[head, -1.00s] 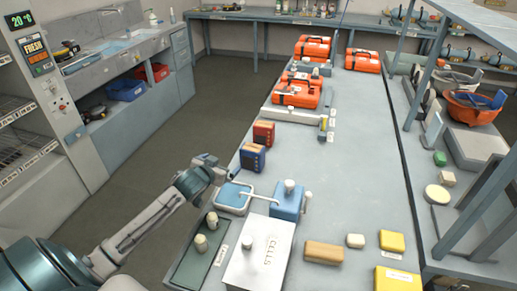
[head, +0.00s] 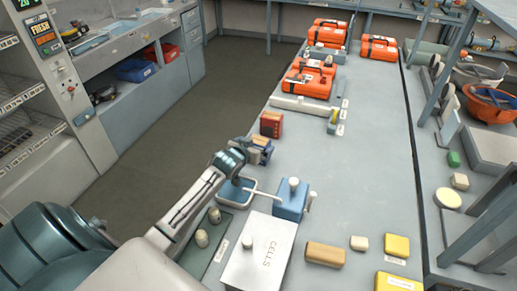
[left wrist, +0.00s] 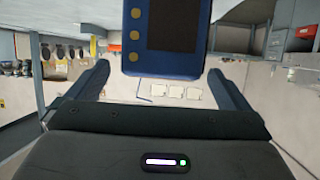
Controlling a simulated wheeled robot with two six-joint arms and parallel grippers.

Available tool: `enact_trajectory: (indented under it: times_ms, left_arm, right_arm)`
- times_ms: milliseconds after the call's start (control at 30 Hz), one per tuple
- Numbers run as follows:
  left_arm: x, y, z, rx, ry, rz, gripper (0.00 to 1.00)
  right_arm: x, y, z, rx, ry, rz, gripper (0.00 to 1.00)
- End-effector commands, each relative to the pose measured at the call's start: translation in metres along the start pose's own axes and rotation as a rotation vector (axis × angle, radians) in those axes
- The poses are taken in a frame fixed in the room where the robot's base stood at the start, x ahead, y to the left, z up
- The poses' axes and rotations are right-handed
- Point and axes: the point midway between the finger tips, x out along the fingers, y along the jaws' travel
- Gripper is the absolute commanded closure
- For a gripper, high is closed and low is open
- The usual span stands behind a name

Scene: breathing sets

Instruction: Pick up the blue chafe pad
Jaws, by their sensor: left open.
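I see no thing that I can surely tell is the blue chafe pad. My left gripper (head: 260,150) is open at the blue box, beside the red box (head: 271,124) on the bench. The blue box (left wrist: 165,70), with a dark front panel and several yellow dots, shows in the left wrist view between the spread fingers, with gaps at both sides. In the head view the gripper mostly hides it. A flat blue square piece with a pale rim (head: 232,197) lies just below the gripper, partly behind my arm. My right gripper is not in view.
A blue block with a white knob (head: 291,200), a white case marked CELLS (head: 262,255), a tan block (head: 325,254) and yellow blocks (head: 396,246) stand on the near bench. Orange cases (head: 308,84) stand farther back. The bench's middle right is clear.

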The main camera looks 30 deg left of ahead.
Motion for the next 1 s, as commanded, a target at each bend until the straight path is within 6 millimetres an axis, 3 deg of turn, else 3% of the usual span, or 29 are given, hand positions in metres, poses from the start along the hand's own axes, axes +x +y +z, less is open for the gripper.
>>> enact_trajectory:
  times_ms: [100, 300, 600, 900, 1000]
  left_arm:
    - [0.015, -0.001, -0.002, -0.003, -0.002, -0.001, 0.00]
    - [0.035, -0.001, 0.000, -0.001, 0.000, -0.001, 0.00]
    - [0.039, -0.001, 0.002, 0.000, 0.000, 0.000, 0.00]
    - [0.039, -0.001, 0.001, 0.000, 0.000, 0.000, 0.57]
    - [0.039, -0.001, 0.000, 0.001, 0.003, 0.000, 0.58]
  right_arm:
    - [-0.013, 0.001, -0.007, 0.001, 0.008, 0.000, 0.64]
    - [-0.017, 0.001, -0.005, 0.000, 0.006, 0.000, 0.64]
    - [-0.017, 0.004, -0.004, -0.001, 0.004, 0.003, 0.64]
    - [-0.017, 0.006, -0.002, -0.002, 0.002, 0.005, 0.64]
    - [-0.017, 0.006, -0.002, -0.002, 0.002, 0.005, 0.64]
